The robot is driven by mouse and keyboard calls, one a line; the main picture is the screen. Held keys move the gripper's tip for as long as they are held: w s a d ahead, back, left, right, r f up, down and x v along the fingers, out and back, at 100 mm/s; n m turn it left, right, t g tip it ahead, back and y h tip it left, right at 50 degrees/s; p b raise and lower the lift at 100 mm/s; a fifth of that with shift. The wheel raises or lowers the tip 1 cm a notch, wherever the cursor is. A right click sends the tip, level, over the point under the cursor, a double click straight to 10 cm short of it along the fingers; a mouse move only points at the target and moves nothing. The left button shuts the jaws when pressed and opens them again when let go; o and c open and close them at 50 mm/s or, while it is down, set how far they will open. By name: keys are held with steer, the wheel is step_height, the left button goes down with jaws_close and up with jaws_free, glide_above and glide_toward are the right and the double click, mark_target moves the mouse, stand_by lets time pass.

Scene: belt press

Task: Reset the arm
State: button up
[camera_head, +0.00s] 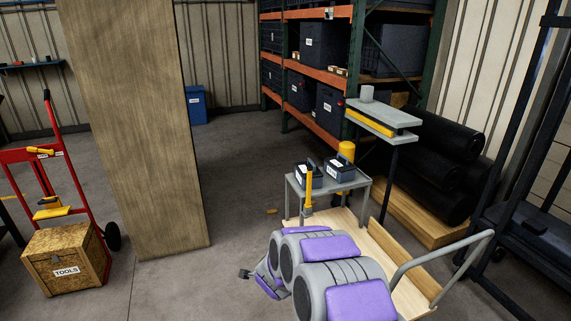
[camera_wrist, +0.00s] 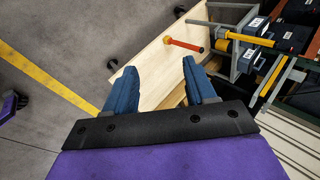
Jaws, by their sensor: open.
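My gripper (camera_wrist: 159,66) is open in the wrist view, its two blue fingers spread apart with nothing between them. Beyond the fingertips is a pale wooden deck (camera_wrist: 152,62) with an orange-red and yellow handled piece (camera_wrist: 185,44) over it. My purple and grey arm reaches up from the bottom of the head view, folded in front of the wooden-decked cart (camera_head: 376,240). Whether the small dark part at the arm's left end is my gripper's fingers is unclear in that view.
A small grey stand (camera_head: 335,185) holds dark labelled boxes. A yellow upright lever (camera_head: 309,187) stands before it. A grey and yellow plate head (camera_head: 384,118) sits on a black post. Black rolls (camera_head: 440,165) lie at right.

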steer(key=s+r+n+g+y, duration=0.4)
steer(key=s+r+n, duration=0.6)
steer(key=s+r, duration=0.6)
steer(key=s+d+r+n+g+h, duration=0.1)
steer(key=s+d, duration=0.4)
steer(key=s, duration=0.5)
steer(key=s+d+r+n+g+h, duration=0.1)
steer(key=s+d+r+n+g, duration=0.1)
steer(key=s+d, duration=0.4)
steer(key=s+d+r+n+g+h, duration=0.1)
steer(key=s+d, duration=0.5)
steer(key=s, duration=0.9)
steer(key=n+g+h, duration=0.1)
steer(key=n, duration=0.1)
steer(key=shift+s+d+r+n+g, duration=0.2)
steer(key=shift+s+r+n+g, duration=0.2)
